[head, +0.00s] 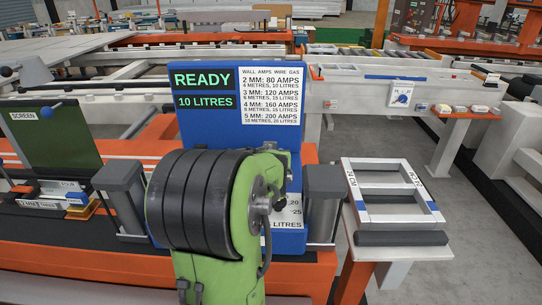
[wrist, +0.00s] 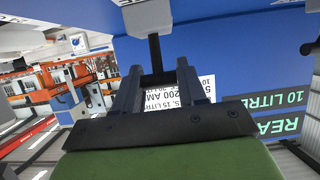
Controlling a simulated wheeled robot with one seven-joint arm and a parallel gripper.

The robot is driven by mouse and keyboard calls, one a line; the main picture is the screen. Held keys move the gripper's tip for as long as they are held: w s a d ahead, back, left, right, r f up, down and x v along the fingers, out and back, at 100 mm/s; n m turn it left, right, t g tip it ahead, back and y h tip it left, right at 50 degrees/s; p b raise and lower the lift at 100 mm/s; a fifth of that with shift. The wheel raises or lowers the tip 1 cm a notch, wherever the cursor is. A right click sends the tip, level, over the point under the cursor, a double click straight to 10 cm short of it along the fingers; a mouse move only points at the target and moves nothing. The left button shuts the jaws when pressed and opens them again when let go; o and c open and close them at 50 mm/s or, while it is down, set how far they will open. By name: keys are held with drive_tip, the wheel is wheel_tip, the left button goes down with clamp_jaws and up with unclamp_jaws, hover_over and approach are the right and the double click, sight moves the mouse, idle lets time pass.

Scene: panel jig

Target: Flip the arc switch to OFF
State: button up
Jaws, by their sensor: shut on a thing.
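The blue welder panel (head: 222,118) stands upright with a READY, 10 LITRES display (head: 204,91). My arm covers its lower middle in the head view, so the arc switch and my gripper do not show there. In the wrist view the panel (wrist: 235,60) appears upside down. My gripper (wrist: 157,74) reaches up to it with its two dark fingers shut on a dark lever (wrist: 155,52), which looks like the arc switch's. A grey block (wrist: 148,17) is at the lever's far end. I cannot read ON or OFF marks.
A wall, amps, wire and gas chart (head: 270,96) is on the panel's upper right. Grey posts flank my arm. A green screen (head: 55,135) stands at the left. A white frame (head: 390,190) lies on a side table at the right. Grey floor is clear beyond it.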

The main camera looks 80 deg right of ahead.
drive_tip(key=o, duration=1)
drive_tip(key=p+v, duration=0.4)
drive_tip(key=v, duration=1.1)
drive_tip(key=shift+a+r, duration=0.15)
drive_tip(key=shift+a, duration=0.2)
